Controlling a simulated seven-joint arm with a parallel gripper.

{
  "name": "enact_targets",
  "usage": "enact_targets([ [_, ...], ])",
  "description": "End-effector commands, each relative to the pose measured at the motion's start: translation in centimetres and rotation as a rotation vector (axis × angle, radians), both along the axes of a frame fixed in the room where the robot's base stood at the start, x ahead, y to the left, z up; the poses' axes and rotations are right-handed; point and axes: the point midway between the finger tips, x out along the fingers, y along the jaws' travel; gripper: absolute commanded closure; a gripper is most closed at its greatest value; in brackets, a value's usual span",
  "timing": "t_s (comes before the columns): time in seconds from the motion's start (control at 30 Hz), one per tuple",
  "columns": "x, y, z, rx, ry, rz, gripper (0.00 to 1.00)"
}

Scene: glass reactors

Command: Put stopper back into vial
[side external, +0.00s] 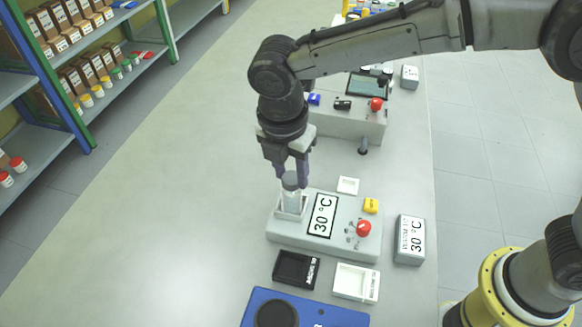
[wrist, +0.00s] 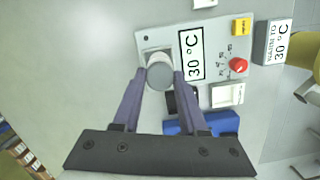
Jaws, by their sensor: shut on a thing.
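My gripper (side external: 291,170) points straight down over the white heater box (side external: 345,243) with the "30 °C" display. Its fingers are shut on a round grey stopper (side external: 290,181), seen from above as a grey disc (wrist: 161,76) in the wrist view. Directly below is the clear vial (side external: 292,202), upright in the square holder (side external: 283,214) at the left end of the box. The stopper lines up with the vial's mouth. I cannot tell whether it is seated in it or just above it. In the wrist view the stopper and fingertips hide most of the vial.
The box carries a red knob (side external: 363,228) and a yellow button (side external: 371,205). A "30 °C" sign block (side external: 410,240) stands to its right. A black tray (side external: 296,269), a white tray (side external: 356,282) and a blue device (side external: 335,316) lie in front. The table to the left is clear.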

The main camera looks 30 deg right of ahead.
Motion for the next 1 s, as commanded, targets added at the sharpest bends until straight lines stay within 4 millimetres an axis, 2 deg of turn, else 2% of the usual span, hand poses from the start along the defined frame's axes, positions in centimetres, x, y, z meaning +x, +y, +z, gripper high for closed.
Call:
enact_targets([
  [0.23,-0.01,-0.01,0.0,0.0,0.0,0.0,1.0],
  [0.27,-0.01,-0.01,0.0,0.0,0.0,0.0,0.56],
  [0.43,-0.01,0.0,0.01,0.0,0.0,0.0,0.26],
  [0.47,0.0,-0.01,0.01,0.0,0.0,0.0,0.23],
  [0.67,-0.01,-0.01,0.02,0.0,0.0,0.0,0.23],
  [0.77,-0.01,0.0,0.01,0.0,0.0,0.0,0.05],
  [0.8,-0.01,0.0,0.01,0.0,0.0,0.0,0.03],
  [1.0,-0.01,0.0,0.01,0.0,0.0,0.0,0.03],
])
